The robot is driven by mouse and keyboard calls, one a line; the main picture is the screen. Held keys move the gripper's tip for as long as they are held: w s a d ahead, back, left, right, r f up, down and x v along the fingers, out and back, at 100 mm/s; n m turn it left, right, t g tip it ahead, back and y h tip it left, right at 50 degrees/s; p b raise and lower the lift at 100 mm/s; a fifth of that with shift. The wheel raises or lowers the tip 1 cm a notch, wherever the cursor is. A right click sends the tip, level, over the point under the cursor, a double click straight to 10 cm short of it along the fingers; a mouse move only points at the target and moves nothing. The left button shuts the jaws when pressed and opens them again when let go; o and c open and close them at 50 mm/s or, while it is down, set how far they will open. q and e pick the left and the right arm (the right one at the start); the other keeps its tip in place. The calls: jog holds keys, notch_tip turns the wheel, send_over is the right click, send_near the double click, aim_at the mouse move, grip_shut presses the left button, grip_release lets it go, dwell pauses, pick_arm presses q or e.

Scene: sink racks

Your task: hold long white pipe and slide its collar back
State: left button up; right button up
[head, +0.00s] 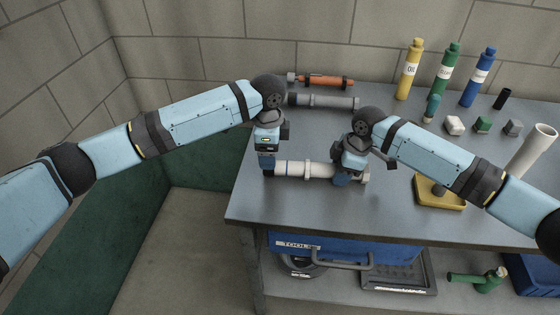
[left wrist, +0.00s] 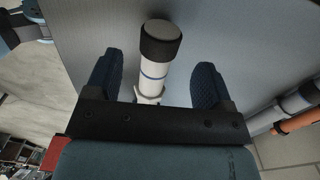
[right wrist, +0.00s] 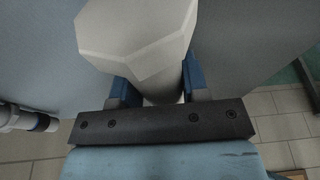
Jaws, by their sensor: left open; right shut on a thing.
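The long white pipe (head: 291,169) lies left to right near the table's front left. It has a black end (left wrist: 160,43) on the left, a blue ring and a pale collar (head: 308,169) near its middle. My right gripper (head: 342,179) is shut on the pipe near its right end; its wide white faceted end (right wrist: 140,35) fills the top of the right wrist view. My left gripper (head: 267,166) is open over the left part, its fingers apart on both sides of the pipe in the left wrist view (left wrist: 153,85), with gaps on both sides.
Behind lie a grey pipe (head: 325,102) and an orange one (head: 324,80). Bottles (head: 409,72) and small blocks (head: 483,125) stand at the back right. The table's front edge is close.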

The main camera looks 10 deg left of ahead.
jog(key=o, duration=0.9)
jog(key=shift+o, duration=0.2)
jog(key=shift+r, duration=0.1)
